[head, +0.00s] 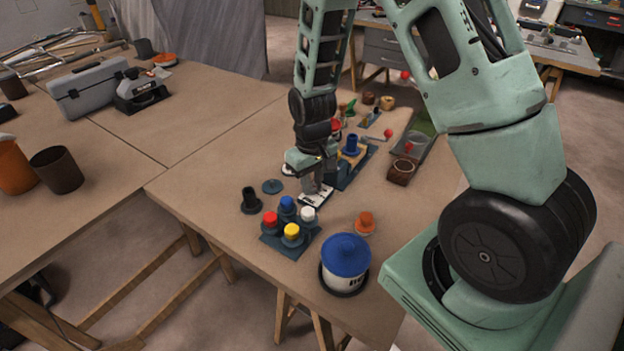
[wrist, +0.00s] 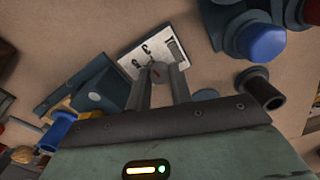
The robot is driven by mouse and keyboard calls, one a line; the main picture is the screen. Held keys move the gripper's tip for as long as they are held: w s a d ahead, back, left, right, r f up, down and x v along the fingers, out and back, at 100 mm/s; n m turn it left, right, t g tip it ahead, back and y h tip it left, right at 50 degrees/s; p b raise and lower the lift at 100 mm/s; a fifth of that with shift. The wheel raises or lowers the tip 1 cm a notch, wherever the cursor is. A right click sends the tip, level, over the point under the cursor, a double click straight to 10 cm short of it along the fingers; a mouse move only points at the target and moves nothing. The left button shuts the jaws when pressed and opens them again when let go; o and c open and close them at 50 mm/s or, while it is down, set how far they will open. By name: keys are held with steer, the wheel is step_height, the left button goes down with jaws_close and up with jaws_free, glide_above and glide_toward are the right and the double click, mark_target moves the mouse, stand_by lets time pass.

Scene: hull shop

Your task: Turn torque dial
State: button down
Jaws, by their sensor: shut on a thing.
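My gripper (wrist: 160,80) is shut on the dial, with a finger on either side. In the head view my gripper (head: 317,187) points down over the same white panel (head: 312,199) on the table. The dial itself is hidden there by the gripper.
On the table (head: 190,185), a dark tray (head: 274,241) of colour-capped pots stands just in front of the panel. A black cup (head: 251,201) is to its left. A blue-lidded tub (head: 345,262) stands near the front edge. A dark blue rack (head: 352,177) lies close behind my gripper.

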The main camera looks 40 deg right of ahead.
mark_target(312, 186)
steer(key=shift+m, duration=0.4)
steer(key=c, duration=1.3)
jaws_free()
steer(key=shift+o, duration=0.2)
steer(key=shift+r, duration=0.1)
step_height(312, 186, up, 17)
steer(key=shift+r+p, duration=0.15)
steer(key=shift+p, duration=0.3)
